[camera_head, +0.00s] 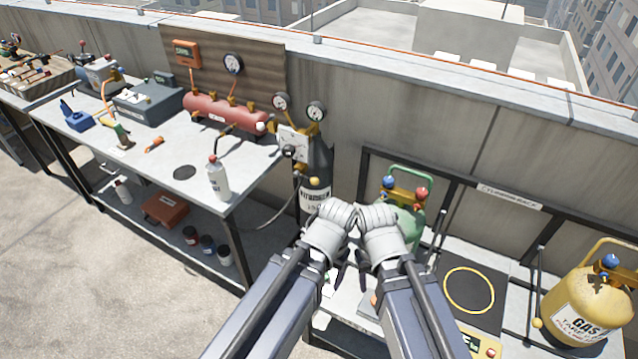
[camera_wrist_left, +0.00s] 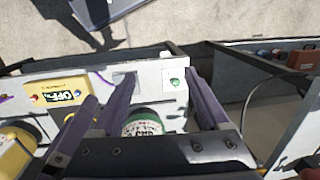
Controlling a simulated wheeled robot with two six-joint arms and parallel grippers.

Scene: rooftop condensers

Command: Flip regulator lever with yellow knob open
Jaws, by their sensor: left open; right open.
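The regulator (camera_head: 293,143) is a pale block with two round gauges above it, at the black nitrogen cylinder (camera_head: 315,195) in the head view. A short lever with a yellow ball knob (camera_head: 314,181) shows low on its front, pointing right. My left gripper (camera_wrist_left: 148,88) is open and empty in the left wrist view, above a green-and-white round object (camera_wrist_left: 143,123). The regulator does not show in that view.
The left bench (camera_head: 255,165) holds a white bottle (camera_head: 217,178) near its front corner and a red manifold (camera_head: 222,112). A green cylinder (camera_head: 408,218) stands just beyond my right wrist. A yellow gas cylinder (camera_head: 590,305) stands far right. The concrete floor at left is clear.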

